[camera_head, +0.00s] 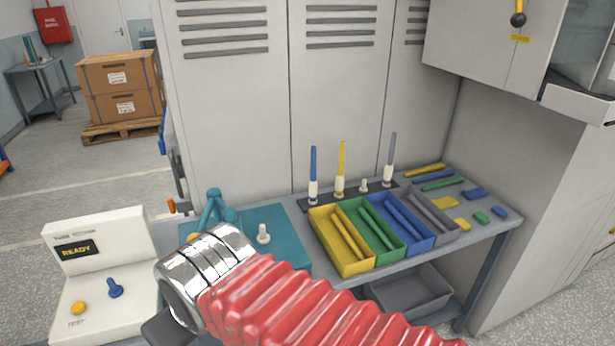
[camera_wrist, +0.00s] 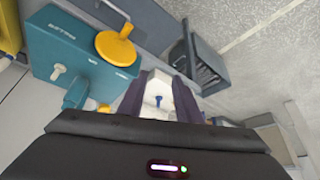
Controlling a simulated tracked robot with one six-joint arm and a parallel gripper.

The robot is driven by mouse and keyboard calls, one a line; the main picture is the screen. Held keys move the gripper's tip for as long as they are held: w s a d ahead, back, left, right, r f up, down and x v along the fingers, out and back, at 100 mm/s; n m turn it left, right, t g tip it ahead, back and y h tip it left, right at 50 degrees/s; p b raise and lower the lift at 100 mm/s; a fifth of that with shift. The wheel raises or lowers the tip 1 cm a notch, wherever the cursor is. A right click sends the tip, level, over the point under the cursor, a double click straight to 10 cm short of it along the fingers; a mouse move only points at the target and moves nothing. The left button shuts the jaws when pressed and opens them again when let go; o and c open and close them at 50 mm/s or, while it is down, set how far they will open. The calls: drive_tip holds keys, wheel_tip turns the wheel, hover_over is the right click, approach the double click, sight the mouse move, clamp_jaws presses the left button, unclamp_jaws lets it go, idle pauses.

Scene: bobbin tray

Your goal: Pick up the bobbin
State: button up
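In the head view, a blue bobbin (camera_head: 314,162), a yellow bobbin (camera_head: 341,158) and a grey bobbin (camera_head: 391,150) stand upright on white pegs at the back of the bench. Several more rod-like bobbins lie in the yellow bin (camera_head: 358,270), green bin (camera_head: 386,250), blue bin (camera_head: 415,244) and grey bin (camera_head: 442,237). Which one the task means is unclear. My gripper (camera_wrist: 163,78) shows in the wrist view with its two dark fingers apart and nothing visible held. In the head view my arm hides it. It is away from the bins.
A white console (camera_head: 102,232) reading READY stands left. Tall cabinets (camera_head: 235,110) close off the back.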

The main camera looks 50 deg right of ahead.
drive_tip(key=shift+o, duration=0.2)
drive_tip(key=shift+o, duration=0.7)
drive_tip(key=shift+w, duration=0.1)
drive_tip(key=w+d+r+m+t+h, duration=0.1)
drive_tip(key=w+d+m+t+h, duration=0.2)
drive_tip(key=w+d, duration=1.05)
drive_tip(key=w+d+r+m+t+h, duration=0.1)
drive_tip(key=w+d+m+t+h, duration=0.15)
drive_tip(key=w+d, duration=1.1)
drive_tip(key=s+d+f+m+h, duration=0.1)
drive_tip(key=s+d+f+h, duration=0.1)
drive_tip(key=d, duration=0.9)
drive_tip(key=s+d+f+m+t+h, duration=0.1)
drive_tip(key=s+d+f+h, duration=0.1)
drive_tip(key=d, duration=0.9)
drive_tip(key=s+d+f+m+t+h, duration=0.1)
drive_tip(key=s+d+f+h, duration=0.2)
drive_tip(key=d, duration=0.8)
drive_tip(key=shift+f, duration=0.75)
drive_tip(key=shift+d+m, duration=0.1)
drive_tip(key=shift+m, duration=0.15)
